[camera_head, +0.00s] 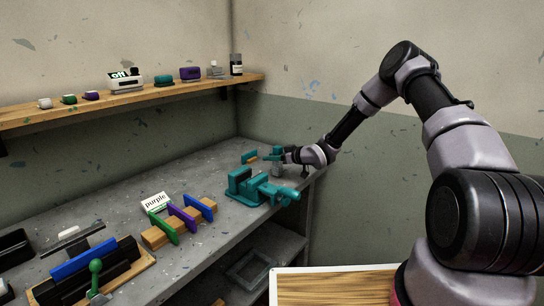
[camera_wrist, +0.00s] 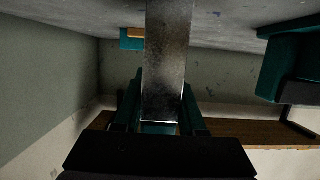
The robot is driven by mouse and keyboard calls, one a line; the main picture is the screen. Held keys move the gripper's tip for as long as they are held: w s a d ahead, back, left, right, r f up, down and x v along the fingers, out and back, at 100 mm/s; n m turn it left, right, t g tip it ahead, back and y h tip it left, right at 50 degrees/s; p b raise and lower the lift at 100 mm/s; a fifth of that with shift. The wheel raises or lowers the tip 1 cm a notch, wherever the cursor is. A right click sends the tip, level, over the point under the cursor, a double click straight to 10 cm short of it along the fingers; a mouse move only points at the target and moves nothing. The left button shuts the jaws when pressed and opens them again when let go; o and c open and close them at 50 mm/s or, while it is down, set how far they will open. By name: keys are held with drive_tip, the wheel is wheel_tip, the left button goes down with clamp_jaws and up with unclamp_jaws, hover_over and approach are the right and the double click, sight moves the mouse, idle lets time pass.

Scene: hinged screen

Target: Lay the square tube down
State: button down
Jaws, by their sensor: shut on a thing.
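The square tube (camera_wrist: 167,60) is a plain grey metal bar. In the wrist view it runs from between my fingers to the top edge, where its far end is cut off. In the head view a small grey part of the tube (camera_head: 277,169) shows just below my gripper (camera_head: 287,155), at the bench's far right end. My gripper (camera_wrist: 160,122) is shut on the tube, with a dark finger on each side. Whether the tube touches the bench I cannot tell.
A teal vise (camera_head: 250,190) stands on the grey bench (camera_head: 205,178) in front of my gripper. A teal and orange piece (camera_head: 250,157) lies just left of it. A wooden rack (camera_head: 160,236) holds coloured slabs. A shelf (camera_head: 150,95) with small items runs above.

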drive_tip(key=shift+f, duration=0.3)
drive_tip(key=shift+c, duration=2)
unclamp_jaws()
drive_tip(key=v, duration=1)
drive_tip(key=shift+s+d, duration=0.25)
drive_tip(key=shift+r, duration=0.1)
